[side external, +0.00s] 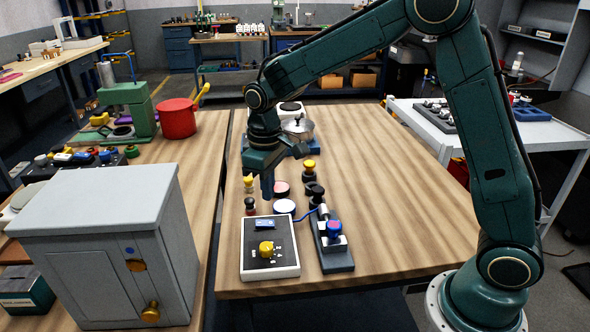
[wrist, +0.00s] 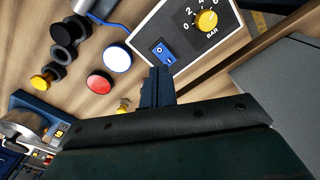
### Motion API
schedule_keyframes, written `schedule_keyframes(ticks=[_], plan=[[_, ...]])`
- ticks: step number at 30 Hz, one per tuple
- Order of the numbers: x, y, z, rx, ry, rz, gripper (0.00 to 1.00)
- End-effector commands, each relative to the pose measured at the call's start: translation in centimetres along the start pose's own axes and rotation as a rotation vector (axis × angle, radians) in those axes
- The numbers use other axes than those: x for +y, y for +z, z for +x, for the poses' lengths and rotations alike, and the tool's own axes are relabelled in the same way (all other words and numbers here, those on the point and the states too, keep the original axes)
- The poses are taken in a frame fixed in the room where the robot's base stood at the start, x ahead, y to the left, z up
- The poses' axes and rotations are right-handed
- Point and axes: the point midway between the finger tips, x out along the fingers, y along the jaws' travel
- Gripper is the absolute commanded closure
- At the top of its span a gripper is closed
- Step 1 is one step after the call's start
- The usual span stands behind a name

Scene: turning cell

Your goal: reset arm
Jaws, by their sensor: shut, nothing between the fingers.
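My gripper (side external: 267,187) is shut and empty. It hangs pointing down above the wooden table (side external: 370,180), behind the white-framed control box. In the wrist view my gripper (wrist: 158,75) shows its closed fingers just below the blue rocker switch (wrist: 164,54) of that box; I cannot tell its exact height. The control box (side external: 270,248) has a yellow knob (side external: 267,248) on a dark panel, marked BAR in the wrist view (wrist: 207,20). My arm is bent over the table from its base at the lower right.
A grey cabinet (side external: 110,250) stands left of the control box. Beside the box is a dark block with a blue-topped part (side external: 333,230). Red (wrist: 100,82) and white (wrist: 117,57) discs and several small knobs lie close by. A metal pot (side external: 298,128) stands farther back. The table's right side is clear.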

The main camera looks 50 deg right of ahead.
Motion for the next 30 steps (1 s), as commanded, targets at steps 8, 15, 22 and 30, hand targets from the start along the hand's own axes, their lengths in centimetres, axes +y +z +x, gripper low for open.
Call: schedule_keyframes(ticks=[8,15,22,30], plan=[[0.1,0.7,-1.1,0.017,0.003,0.008,1.00],[0.2,3.3,-4.5,0.072,0.011,0.037,1.00],[0.2,7.1,-8.0,0.143,0.021,0.075,1.00],[-0.1,11.8,-11.1,0.225,0.032,0.120,1.00]])
